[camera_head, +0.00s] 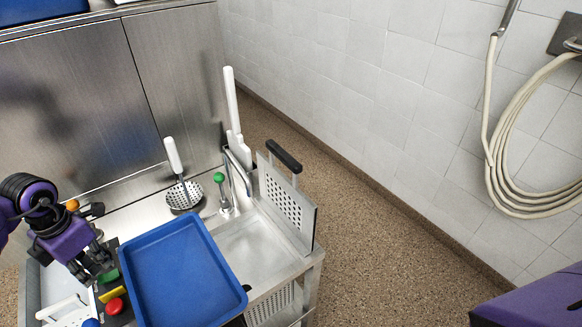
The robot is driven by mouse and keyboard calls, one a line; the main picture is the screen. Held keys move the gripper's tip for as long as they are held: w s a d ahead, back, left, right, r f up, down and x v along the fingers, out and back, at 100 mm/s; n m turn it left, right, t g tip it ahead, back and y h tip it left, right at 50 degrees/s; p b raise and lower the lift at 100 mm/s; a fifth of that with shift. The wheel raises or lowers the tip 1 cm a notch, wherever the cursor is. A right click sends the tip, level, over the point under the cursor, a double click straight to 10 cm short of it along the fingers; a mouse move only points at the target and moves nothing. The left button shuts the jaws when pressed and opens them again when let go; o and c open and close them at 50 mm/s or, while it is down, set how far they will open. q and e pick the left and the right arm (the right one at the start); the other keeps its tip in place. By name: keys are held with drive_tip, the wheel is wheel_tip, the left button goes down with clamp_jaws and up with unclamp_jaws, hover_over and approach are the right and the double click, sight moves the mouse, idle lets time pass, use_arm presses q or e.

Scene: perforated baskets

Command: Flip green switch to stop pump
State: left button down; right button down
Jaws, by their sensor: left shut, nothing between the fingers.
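A green switch (109,276) sits on a dark control panel at the lower left of the head view, partly covered by my gripper. My purple and black left gripper (92,272) points down just left of the switch, with its fingers shut and empty. I cannot tell whether the fingertips touch the switch. A red button (115,306) and a yellow part (111,295) are just below the switch. My right gripper is outside the view.
A blue tray (183,272) lies right beside the panel. Behind it are a skimmer (184,192) and a green-knobbed lever (219,178). A perforated basket plate (286,208) stands upright to the right. The speckled floor (400,270) is clear.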

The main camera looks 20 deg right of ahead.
sight(102, 278)
use_arm(q)
drive_tip(key=shift+f, duration=0.3)
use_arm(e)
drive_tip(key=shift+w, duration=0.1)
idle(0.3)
